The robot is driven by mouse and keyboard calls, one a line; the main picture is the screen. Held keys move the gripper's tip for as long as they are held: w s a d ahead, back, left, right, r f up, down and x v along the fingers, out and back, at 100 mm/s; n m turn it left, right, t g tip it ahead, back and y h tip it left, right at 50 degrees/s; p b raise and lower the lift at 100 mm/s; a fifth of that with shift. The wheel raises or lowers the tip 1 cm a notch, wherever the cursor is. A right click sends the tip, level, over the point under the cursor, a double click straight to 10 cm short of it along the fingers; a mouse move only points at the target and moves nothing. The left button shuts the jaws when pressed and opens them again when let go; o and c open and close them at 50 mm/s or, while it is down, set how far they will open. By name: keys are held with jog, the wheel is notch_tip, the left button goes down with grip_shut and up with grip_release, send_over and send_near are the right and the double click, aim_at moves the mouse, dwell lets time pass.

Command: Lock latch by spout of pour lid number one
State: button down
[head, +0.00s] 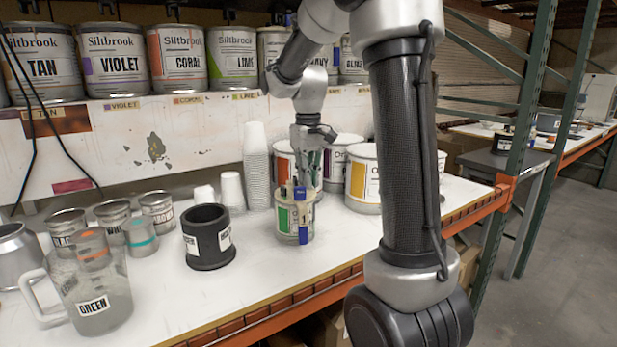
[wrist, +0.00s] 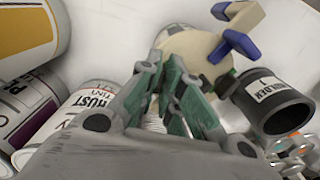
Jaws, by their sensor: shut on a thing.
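Pour lid one is the cream lid (head: 292,194) on a small can (head: 290,219) near the front of the bench. A label reading 1 and an upright blue part show on the can's front side. In the wrist view the lid (wrist: 190,48) has a blue lever-like part (wrist: 242,43) at its right, apart from my fingers. My gripper (head: 303,172) is above and at the back of the lid, pointing down. Its green-padded fingers (wrist: 170,82) are close together at the lid's near edge. They hide what they grip, and I cannot tell which part of the lid it is.
A black holder (head: 207,250) stands left of the can. Stacked white cups (head: 257,168) and larger paint cans (head: 362,178) stand close behind and to the right. A clear jug (head: 88,297) and small cans are at left. The bench's orange front edge is close.

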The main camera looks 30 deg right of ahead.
jog(key=shift+a+m, duration=0.1)
jog(key=shift+m, duration=1.1)
jog(key=c, duration=1.6)
grip_release()
notch_tip(320, 180, up, 12)
